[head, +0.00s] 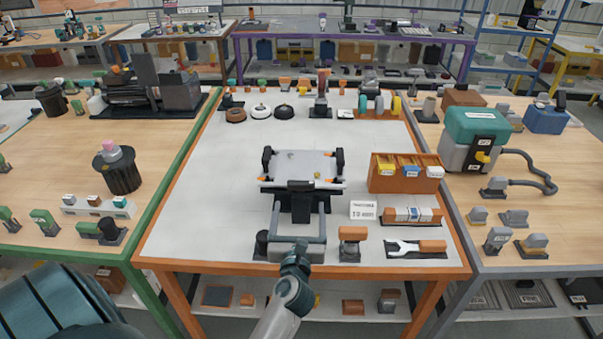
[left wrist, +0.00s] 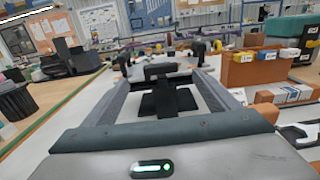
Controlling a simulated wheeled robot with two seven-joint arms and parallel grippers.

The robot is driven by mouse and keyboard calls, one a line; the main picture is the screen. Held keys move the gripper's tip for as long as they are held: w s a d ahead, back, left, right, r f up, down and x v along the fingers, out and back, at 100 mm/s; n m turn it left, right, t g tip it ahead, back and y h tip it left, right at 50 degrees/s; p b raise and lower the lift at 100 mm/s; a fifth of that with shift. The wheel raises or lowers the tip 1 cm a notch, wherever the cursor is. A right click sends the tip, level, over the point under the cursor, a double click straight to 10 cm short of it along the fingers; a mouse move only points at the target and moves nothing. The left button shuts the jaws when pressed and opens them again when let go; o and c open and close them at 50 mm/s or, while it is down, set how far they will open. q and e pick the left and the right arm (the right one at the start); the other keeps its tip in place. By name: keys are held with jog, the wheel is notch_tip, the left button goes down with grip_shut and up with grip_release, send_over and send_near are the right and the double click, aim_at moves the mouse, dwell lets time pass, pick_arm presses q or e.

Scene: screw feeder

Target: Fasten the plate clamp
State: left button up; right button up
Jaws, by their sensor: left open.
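A pale plate (head: 303,165) lies in a fixture in the middle of the white-topped table, with black posts at its sides and a small yellow piece near its front right. A black clamp part (head: 300,187) sits at the plate's front edge. It also shows in the left wrist view as a black cross-shaped piece (left wrist: 168,102). My left gripper (head: 301,198) reaches in from the front with its fingers apart, one on each side of the black part. In the left wrist view, the gripper (left wrist: 162,72) shows a gap between the fingers and the black part. My right gripper is not in view.
An orange-brown bin box (head: 386,181) stands right of the fixture, with a white sign (head: 363,210) before it. A wrench-like tool (head: 404,248) lies at the front right. Round parts (head: 260,111) line the back. The table left of the fixture is clear.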

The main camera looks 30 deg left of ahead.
aim_at(301, 187)
pick_arm(q)
jog(key=p+x, duration=0.3)
jog(key=x, duration=1.1)
jog(key=shift+w, duration=0.1)
jog(key=shift+x, duration=0.85)
jog(key=shift+c, duration=0.3)
jog(key=c, duration=1)
